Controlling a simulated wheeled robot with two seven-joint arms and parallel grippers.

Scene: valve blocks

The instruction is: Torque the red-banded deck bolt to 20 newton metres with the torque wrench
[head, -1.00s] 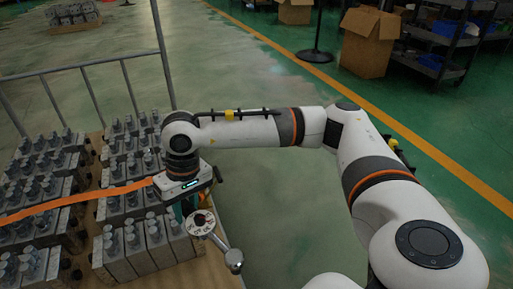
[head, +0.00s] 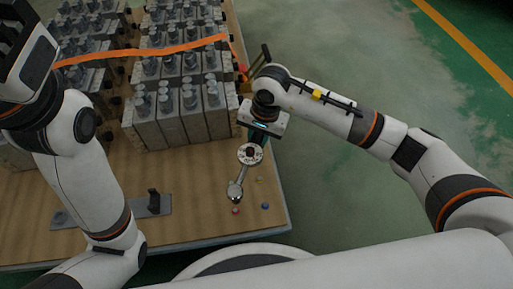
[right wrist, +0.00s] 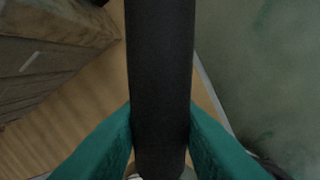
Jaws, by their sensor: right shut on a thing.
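My right gripper (head: 257,133) is shut on the torque wrench (head: 250,154). In the right wrist view its teal fingers (right wrist: 160,112) press on both sides of the wrench's black handle (right wrist: 160,60). The wrench's round dial faces up, and its silver head (head: 235,191) is over the front right part of the wooden deck (head: 190,222). A small red-marked bolt (head: 235,211) shows just in front of the head, apart from it in the picture; the height between them is unclear. My left gripper (head: 18,40) is at the upper left, its jaw gap unclear.
Two other small bolts, one bluish (head: 265,206) and one greyish (head: 259,179), are near the red one. Grey valve blocks (head: 195,125) fill the deck's back, under an orange strap (head: 150,51). Green floor (head: 330,190) is clear at right.

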